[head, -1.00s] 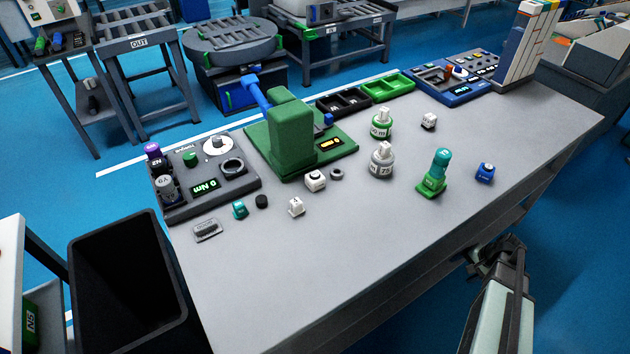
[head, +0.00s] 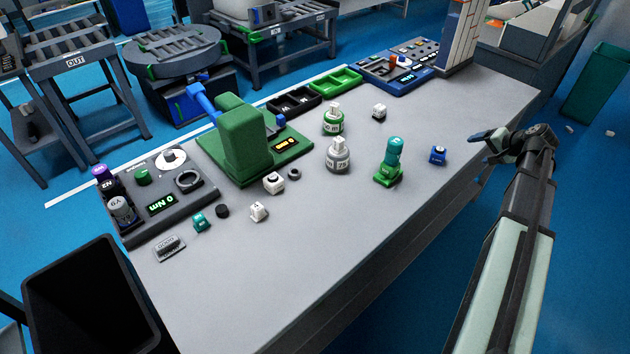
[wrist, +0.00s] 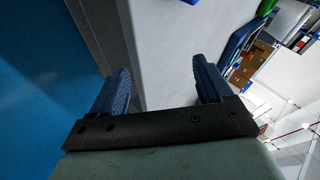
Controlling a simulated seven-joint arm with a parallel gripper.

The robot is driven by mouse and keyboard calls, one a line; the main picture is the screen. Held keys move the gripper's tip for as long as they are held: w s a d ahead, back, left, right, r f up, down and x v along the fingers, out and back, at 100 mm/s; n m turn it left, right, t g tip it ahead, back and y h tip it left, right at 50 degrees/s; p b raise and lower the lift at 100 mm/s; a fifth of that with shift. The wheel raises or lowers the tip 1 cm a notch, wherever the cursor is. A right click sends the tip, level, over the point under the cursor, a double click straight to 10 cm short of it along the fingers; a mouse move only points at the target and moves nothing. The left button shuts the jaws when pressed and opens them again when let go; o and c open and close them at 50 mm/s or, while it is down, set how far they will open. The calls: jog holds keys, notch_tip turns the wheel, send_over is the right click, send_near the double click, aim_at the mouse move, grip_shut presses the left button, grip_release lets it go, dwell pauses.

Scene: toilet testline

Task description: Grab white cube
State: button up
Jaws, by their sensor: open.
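Several small white block-like pieces stand on the grey table. One white cube (head: 379,112) with dark marks is alone behind the green-based teal piece. Another white cube (head: 258,212) with a mark on its side stands at the front left, beside a white block with a dark round top (head: 274,183). I cannot tell which is meant.
A green press (head: 243,140) and a torque box (head: 160,205) are farther left. The front table surface is clear.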

jog(key=w+a+r+n+y, duration=0.1)
jog(key=a+r+n, duration=0.15)
jog(key=a, duration=0.65)
jog(key=w+a+r+n, duration=0.1)
jog(key=w+a+r, duration=0.15)
jog(key=a, duration=0.65)
jog(key=n+g, duration=0.4)
jog(key=n, duration=1)
send_near(274, 178)
jog(key=shift+m, duration=0.25)
jog(key=shift+a+x, duration=0.15)
jog(key=shift+x, duration=1.4)
jog(key=shift+a+x, duration=0.1)
jog(key=shift+x, duration=1.45)
jog(key=shift+d+x, duration=0.1)
jog(key=shift+x, duration=1.2)
jog(key=shift+d+x, duration=0.15)
jog(key=shift+x, duration=1.1)
jog(key=shift+f, duration=0.1)
